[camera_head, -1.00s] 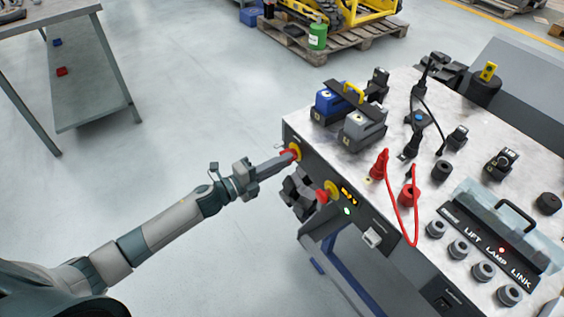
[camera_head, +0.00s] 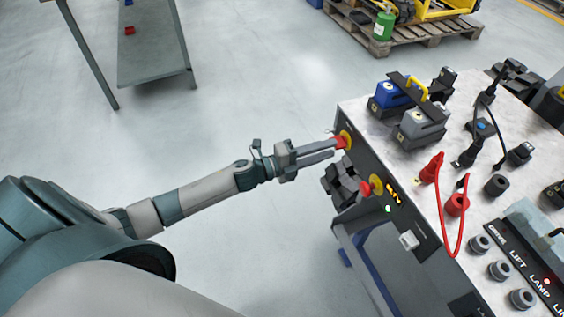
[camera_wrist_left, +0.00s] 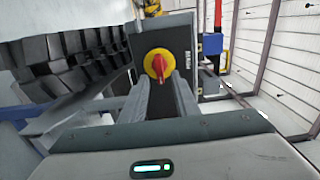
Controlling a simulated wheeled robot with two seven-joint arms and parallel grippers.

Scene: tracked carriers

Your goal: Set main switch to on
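The main switch (camera_head: 343,141) is a red handle on a round yellow plate, at the far left end of the cart's dark front panel. In the left wrist view the switch (camera_wrist_left: 158,65) faces me, its red handle roughly upright. My left gripper (camera_head: 337,149) is at the switch with its two fingers apart. In the wrist view the fingers (camera_wrist_left: 161,80) point at the handle, one toward each side, with a gap between them. I cannot tell whether a finger touches it. My right gripper is not in view.
A second red knob on yellow (camera_head: 375,186) sits on the same panel, beside a lit amber display (camera_head: 394,196). The cart top (camera_head: 375,133) holds batteries, plugs and a red cable.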

